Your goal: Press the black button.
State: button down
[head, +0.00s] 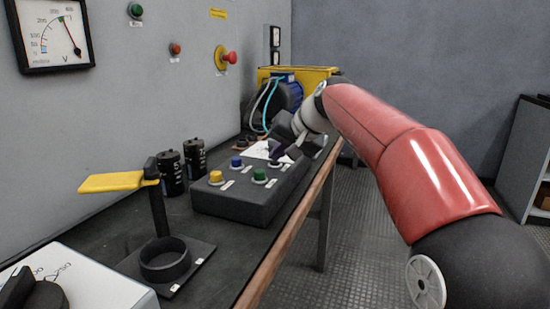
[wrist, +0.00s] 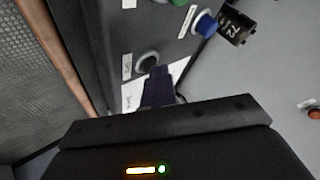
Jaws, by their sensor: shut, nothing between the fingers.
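A dark control box (head: 235,206) lies on the bench with yellow (head: 216,177), blue (head: 236,162) and green (head: 260,175) buttons on top. In the wrist view, the black button (wrist: 147,62) sits in a pale ring with a white label beside it. The blue button (wrist: 207,25) and the edge of the green one (wrist: 178,3) also show there. My gripper (wrist: 160,72) is shut and empty, its tips close beside the black button in the picture. In the head view my gripper (head: 276,154) is over the box's far end. Whether it touches anything is unclear.
A stand with a yellow lever (head: 112,182) and two black capacitors (head: 170,172) stand left of the box. A red emergency knob (head: 229,57) and a voltmeter (head: 53,32) are on the wall. The bench's wooden edge (head: 285,235) runs along the right.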

aim_at(278, 164)
jog(key=shift+r+p, duration=1.3)
jog(key=shift+p, duration=0.05)
notch_tip(278, 164, up, 5)
jog(key=p, duration=0.4)
jog(key=shift+p, duration=0.4)
jog(key=shift+s, duration=0.1)
jog(key=s+d+f+h, duration=0.2)
jog(key=s+d+f, duration=0.3)
jog(key=s, duration=0.6)
jog(key=s+d+f+h, duration=0.2)
jog(key=s+d+f, duration=0.4)
jog(key=s, duration=0.5)
jog(key=s+d+f+h, duration=0.2)
jog(key=s+d+f, duration=0.4)
jog(key=s, duration=0.6)
notch_tip(278, 164, down, 3)
jog(key=shift+d+r+g+h, duration=0.1)
jog(key=shift+d+g+h, duration=0.05)
jog(key=shift+g+h, duration=0.2)
